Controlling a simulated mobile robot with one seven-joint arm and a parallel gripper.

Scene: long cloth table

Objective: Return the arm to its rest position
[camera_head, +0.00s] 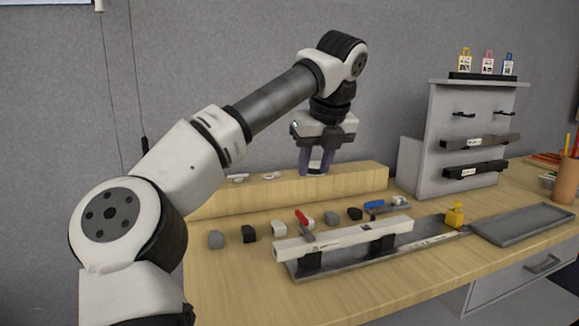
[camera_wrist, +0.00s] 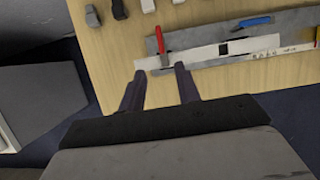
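My arm reaches up and over from the left of the head view. My gripper (camera_head: 315,172) points down in front of the wooden ledge (camera_head: 357,180), apparently above the table. Its two dark fingers stand apart with nothing between them. In the wrist view the gripper (camera_wrist: 158,78) also shows a clear gap between the fingertips, with bare wood and the end of the white rail (camera_wrist: 238,48) beyond. I cannot tell the exact height of the fingertips above the table.
A white rail (camera_head: 345,238) lies over a grey tray with red-handled (camera_head: 303,217) and blue-handled (camera_head: 374,205) pieces nearby. Several small blocks (camera_head: 249,234) line the table. A yellow part (camera_head: 455,214), an empty grey tray (camera_head: 524,224) and a grey rack (camera_head: 470,130) are to the right.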

